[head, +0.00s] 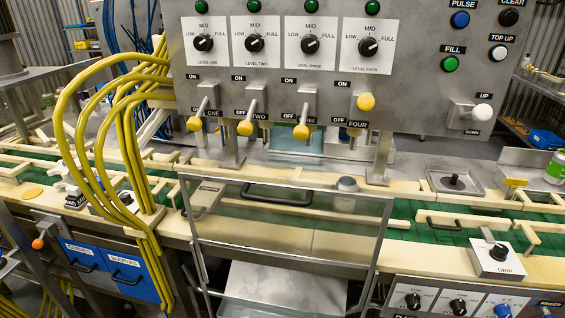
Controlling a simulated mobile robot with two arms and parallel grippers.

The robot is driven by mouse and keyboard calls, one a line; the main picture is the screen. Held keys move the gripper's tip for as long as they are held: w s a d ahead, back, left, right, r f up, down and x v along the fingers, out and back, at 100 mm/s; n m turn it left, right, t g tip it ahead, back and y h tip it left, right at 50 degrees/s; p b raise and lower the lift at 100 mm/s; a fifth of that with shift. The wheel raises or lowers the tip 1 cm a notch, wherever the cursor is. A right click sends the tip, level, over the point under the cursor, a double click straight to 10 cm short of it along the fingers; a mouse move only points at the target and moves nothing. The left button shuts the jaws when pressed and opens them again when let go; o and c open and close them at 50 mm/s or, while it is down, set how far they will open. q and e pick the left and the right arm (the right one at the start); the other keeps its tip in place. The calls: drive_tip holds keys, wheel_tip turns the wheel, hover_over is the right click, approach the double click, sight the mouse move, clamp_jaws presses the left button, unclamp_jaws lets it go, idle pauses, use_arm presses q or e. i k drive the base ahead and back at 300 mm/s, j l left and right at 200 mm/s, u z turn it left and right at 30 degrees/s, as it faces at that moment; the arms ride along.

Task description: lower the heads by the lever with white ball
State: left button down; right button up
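The lever with the white ball (482,112) sits at the right end of the grey control panel (415,90). It comes out of a pale square mount between the labels UP and DOWN. The ball stands just below UP and above DOWN, so the lever looks raised. Neither of my grippers shows in the head view, and nothing touches the lever. The heads themselves cannot be clearly made out.
Several yellow-ball levers (245,128) and black dials (311,44) line the panel. A clear framed guard (290,215) stands in front of the green conveyor (450,235). Yellow hoses (75,130) arch at left. A knob box (497,258) stands at lower right.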

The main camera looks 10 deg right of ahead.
sight(482, 112)
drive_tip(key=z, duration=1.3)
